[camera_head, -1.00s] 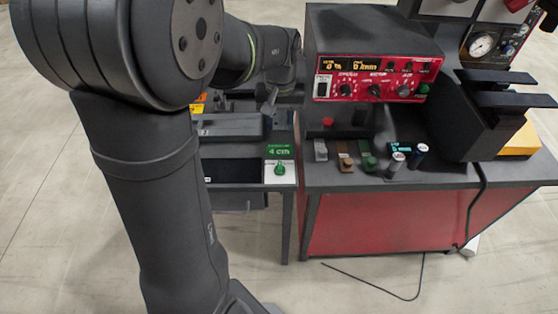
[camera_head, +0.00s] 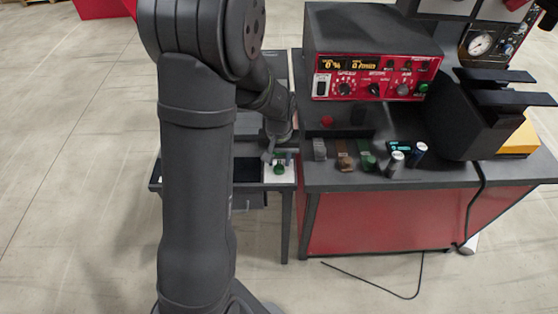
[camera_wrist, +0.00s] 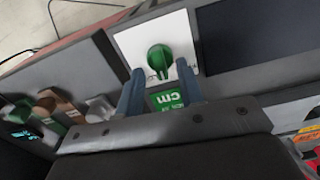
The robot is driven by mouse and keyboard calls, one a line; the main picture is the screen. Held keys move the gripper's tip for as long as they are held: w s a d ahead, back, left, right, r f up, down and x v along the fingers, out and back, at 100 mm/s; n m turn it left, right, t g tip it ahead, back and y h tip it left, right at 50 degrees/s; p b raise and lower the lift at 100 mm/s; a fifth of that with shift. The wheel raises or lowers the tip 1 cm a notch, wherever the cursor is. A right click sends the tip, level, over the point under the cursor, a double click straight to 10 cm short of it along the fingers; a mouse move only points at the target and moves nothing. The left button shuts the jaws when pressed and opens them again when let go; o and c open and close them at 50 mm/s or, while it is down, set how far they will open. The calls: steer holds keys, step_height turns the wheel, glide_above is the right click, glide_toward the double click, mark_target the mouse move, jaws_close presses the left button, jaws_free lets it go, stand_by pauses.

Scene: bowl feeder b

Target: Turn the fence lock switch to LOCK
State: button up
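A green knob (camera_head: 279,168) sits on a white plate (camera_head: 285,178) at the front right of the low table; I take it for the fence lock switch. In the wrist view the knob (camera_wrist: 160,57) shows clearly on its white plate (camera_wrist: 126,40). Small marks beside it are unreadable. My gripper (camera_wrist: 161,67) is open, its two blue-grey fingers on either side of the knob's near end. I cannot tell whether they reach down around it or touch it. In the head view my gripper (camera_head: 277,157) is right at the knob, partly hidden by my arm.
A dark rectangular opening (camera_wrist: 250,30) is beside the plate. The bench to the right holds several coloured blocks, two cylinders (camera_head: 393,164) and a red control box (camera_head: 370,88).

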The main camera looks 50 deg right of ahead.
steer(key=shift+f, duration=0.65)
jaws_close()
steer(key=shift+m, duration=0.4)
steer(key=m, duration=0.3)
steer(key=shift+m, duration=2.2)
